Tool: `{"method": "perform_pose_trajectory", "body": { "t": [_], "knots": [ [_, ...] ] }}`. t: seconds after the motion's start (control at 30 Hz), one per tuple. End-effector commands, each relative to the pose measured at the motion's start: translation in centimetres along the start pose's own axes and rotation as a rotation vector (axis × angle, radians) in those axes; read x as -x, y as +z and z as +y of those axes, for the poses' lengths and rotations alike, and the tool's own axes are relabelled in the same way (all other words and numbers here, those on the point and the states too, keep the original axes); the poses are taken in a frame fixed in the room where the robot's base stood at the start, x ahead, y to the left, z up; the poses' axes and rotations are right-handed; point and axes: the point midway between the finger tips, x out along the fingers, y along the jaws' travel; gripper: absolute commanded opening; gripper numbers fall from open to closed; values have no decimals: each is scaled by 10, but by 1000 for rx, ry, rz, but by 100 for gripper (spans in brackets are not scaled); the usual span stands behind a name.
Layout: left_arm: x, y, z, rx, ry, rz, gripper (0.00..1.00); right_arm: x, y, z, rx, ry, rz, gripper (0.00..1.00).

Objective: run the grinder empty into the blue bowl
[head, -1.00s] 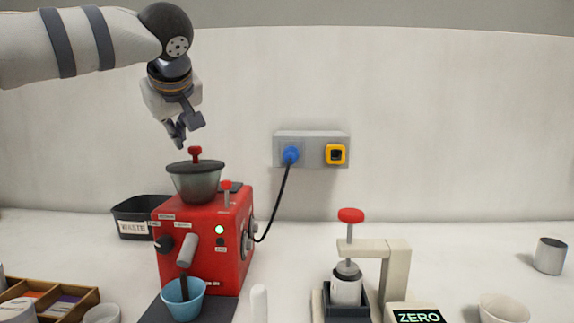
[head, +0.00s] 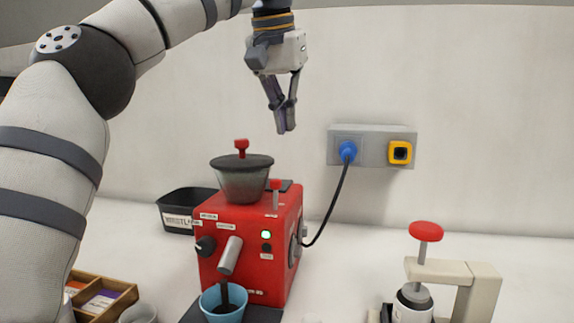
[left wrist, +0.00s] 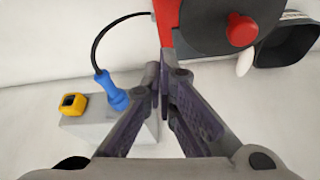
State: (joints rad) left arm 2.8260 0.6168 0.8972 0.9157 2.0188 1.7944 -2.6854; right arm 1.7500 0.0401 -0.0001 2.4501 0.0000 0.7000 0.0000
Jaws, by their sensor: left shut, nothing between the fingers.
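The red grinder (head: 238,272) stands on the counter with a lidded hopper (head: 242,184) on top. Its green light (head: 266,234) is lit. The blue bowl (head: 212,304) sits under the spout (head: 230,255), with a dark stream or strip reaching from the spout into it; dark stuff shows inside. My left gripper (head: 286,130) is shut and empty, pointing down, above and right of the hopper in the head view. In the left wrist view its fingers (left wrist: 163,75) meet in front of the grinder's edge and the blue plug (left wrist: 112,92). My right gripper is not in view.
A grey wall socket (head: 372,160) holds the blue plug and a yellow switch (head: 400,152); the cord runs to the grinder. A black waste bin (head: 176,222) stands behind left. A press-like stand (head: 482,290) with a red knob is at right. A compartment box (head: 122,302) is front left.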

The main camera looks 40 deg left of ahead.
Motion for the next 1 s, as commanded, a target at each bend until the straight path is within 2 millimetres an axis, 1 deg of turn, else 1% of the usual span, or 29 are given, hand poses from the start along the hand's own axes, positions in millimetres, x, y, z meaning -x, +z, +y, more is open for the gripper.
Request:
{"method": "perform_pose_trajectory", "body": {
  "t": [0.03,0.4,0.5,0.63,0.77,1.0],
  "knots": [
    [-14,0,0,-2,-2,-8,0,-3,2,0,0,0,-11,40],
    [-95,1,1,-1,-1,-9,0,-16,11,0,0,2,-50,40],
    [-78,18,0,-2,4,6,0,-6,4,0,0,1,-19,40],
    [-73,32,0,-1,4,7,0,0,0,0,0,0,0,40],
    [-74,38,0,1,1,2,0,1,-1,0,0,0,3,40],
    [-76,38,0,1,0,-2,0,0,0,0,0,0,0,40]
  ]
}}
